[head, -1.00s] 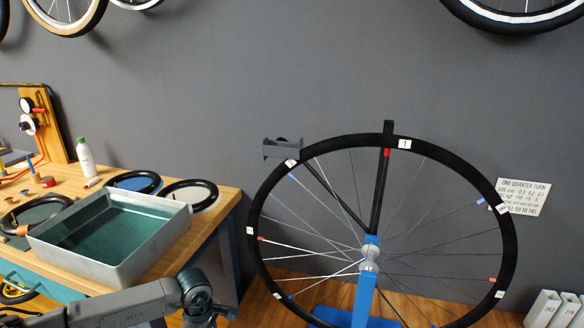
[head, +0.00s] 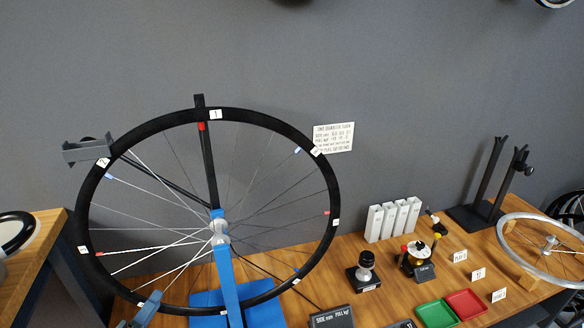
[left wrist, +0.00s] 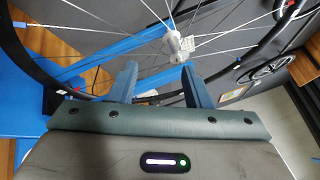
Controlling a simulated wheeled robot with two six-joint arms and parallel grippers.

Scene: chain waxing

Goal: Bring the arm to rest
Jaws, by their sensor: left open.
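My left gripper (head: 138,314) shows at the bottom edge of the head view, in front of the lower left part of the wheel's rim. Most of its arm is out of frame. In the left wrist view its two blue-grey fingers (left wrist: 160,82) stand apart with nothing between them. The wheel's hub (left wrist: 178,46) and spokes show beyond the fingers, and I see no contact. The black-rimmed wheel (head: 244,112) stands upright on a blue stand (head: 228,285).
The wooden bench to the right holds white boxes (head: 392,220), a green tray (head: 436,314), a red tray (head: 466,303) and a silver wheel (head: 545,225). Another table's corner (head: 45,222) is at the left.

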